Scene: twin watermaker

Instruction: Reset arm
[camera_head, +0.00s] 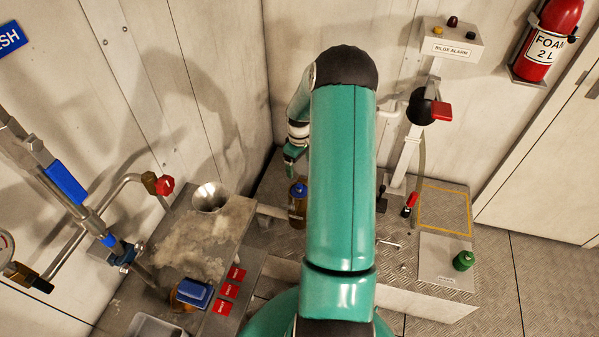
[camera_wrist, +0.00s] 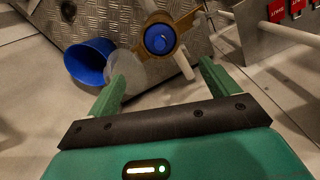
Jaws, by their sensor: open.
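My green arm rises through the middle of the head view and bends down at its black elbow. My gripper (camera_head: 294,158) hangs left of the upper arm, above a brown bottle with a blue cap (camera_head: 298,202). In the wrist view, my gripper (camera_wrist: 160,76) has its two green fingers wide apart with nothing between them. The blue cap (camera_wrist: 158,38) shows beyond the fingertips, inside a brown ring-like shape. A blue cup-like container (camera_wrist: 90,62) lies to its left. My arm hides part of the bench behind it in the head view.
A worktop with a metal funnel (camera_head: 210,197), a blue block (camera_head: 194,293) and red tags (camera_head: 229,290) is at left. Pipes with a red valve knob (camera_head: 165,185) stand nearby. A lever with a red grip (camera_head: 410,204) and a green knob (camera_head: 463,261) are at right.

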